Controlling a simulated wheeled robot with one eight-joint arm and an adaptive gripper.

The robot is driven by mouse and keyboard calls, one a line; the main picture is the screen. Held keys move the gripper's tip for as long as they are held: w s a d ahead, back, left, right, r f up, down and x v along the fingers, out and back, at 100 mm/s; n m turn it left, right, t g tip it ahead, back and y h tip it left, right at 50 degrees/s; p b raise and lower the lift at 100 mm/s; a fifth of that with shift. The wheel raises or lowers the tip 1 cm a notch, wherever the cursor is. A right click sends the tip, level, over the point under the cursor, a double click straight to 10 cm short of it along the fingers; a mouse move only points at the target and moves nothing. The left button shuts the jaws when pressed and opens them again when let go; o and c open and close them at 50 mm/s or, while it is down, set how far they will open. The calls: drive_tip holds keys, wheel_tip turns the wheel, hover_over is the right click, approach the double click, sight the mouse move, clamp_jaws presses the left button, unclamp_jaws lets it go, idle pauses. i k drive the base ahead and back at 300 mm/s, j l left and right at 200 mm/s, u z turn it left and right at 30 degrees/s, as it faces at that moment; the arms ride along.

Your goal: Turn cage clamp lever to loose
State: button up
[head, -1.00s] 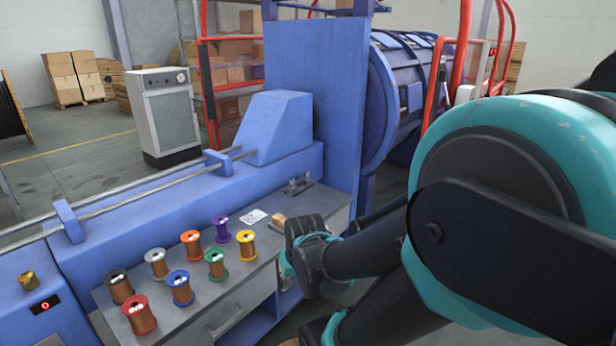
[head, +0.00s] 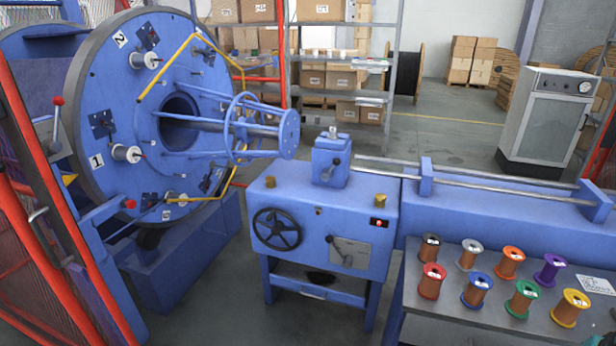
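The round blue cage (head: 120,85) stands at the left, with white spools and number plates on its face. A lever with a red ball knob (head: 58,103) stands upright beside the cage's left rim. A second lever with a dark knob (head: 344,253) sits on a grey plate on the front of the blue machine box. A third dark-handled lever (head: 332,162) is on the small block on top of that box. I cannot tell which is the cage clamp lever, and plate markings are too small to read. My gripper is not in view.
Red guard frames (head: 35,215) stand at the left, close to the red-knobbed lever. A black handwheel (head: 277,229) is on the box front. A grey table (head: 450,315) with several coloured spools is at lower right. Bare floor (head: 220,300) shows between cage and box.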

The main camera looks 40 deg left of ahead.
sight(326, 175)
drive_tip(key=u, duration=1.55)
